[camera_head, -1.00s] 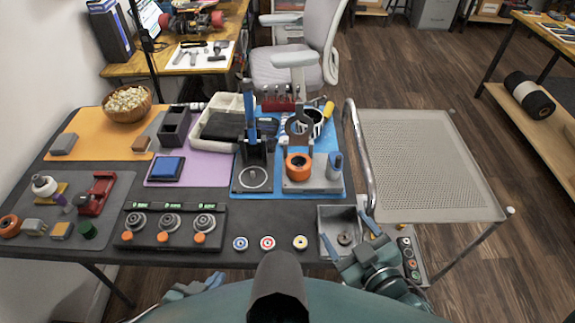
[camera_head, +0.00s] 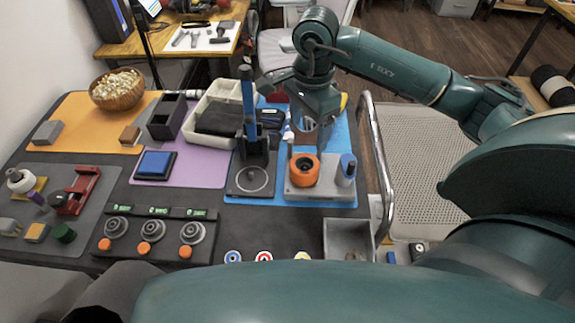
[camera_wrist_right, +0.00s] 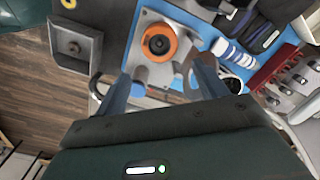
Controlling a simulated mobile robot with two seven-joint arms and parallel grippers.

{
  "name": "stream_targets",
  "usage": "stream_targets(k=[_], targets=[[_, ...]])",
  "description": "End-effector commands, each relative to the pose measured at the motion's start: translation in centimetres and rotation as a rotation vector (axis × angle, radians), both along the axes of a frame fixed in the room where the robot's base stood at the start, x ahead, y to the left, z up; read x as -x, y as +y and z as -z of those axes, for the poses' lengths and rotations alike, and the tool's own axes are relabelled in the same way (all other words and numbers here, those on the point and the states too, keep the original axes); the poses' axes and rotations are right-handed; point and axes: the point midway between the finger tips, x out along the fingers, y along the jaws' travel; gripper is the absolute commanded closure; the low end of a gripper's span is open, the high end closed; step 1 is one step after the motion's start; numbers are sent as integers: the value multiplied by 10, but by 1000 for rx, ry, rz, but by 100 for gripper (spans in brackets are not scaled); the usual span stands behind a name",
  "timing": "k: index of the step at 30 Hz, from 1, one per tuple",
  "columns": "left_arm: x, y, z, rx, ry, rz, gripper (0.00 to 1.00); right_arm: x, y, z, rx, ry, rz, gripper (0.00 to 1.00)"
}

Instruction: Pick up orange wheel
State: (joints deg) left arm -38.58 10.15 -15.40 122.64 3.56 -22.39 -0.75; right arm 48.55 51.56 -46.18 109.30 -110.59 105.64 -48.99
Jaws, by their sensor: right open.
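The orange wheel (camera_head: 304,169) is a thick orange ring with a dark centre. It sits on a light grey base plate (camera_head: 318,191) on the blue mat, left of a blue-topped post (camera_head: 347,166). My right gripper (camera_head: 308,118) is above and behind the wheel in the head view, its fingers partly hidden. In the right wrist view the wheel (camera_wrist_right: 159,42) shows just beyond the open, empty fingers (camera_wrist_right: 163,72), roughly centred between them and apart from both. My left gripper is out of view.
A black stand with a blue handle (camera_head: 249,110) rises left of the wheel. A metal tray (camera_head: 349,240) and a metal rail (camera_head: 378,165) lie to the right. A control box with dials (camera_head: 153,235) stands at the front left.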

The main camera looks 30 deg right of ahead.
Motion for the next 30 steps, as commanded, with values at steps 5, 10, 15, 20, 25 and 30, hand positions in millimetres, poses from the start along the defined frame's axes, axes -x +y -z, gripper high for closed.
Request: stream_targets(k=[5,10,15,20,25,30], targets=[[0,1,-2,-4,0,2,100,1,-2,29,9,6,2,29],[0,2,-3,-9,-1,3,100,1,-1,60,7,4,2,29],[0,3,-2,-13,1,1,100,0,0,75,5,2,1,29],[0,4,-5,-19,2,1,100,1,4,88,4,5,0,29],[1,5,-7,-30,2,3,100,1,9,115,3,5,3,29],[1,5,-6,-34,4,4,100,0,8,128,5,2,1,29]])
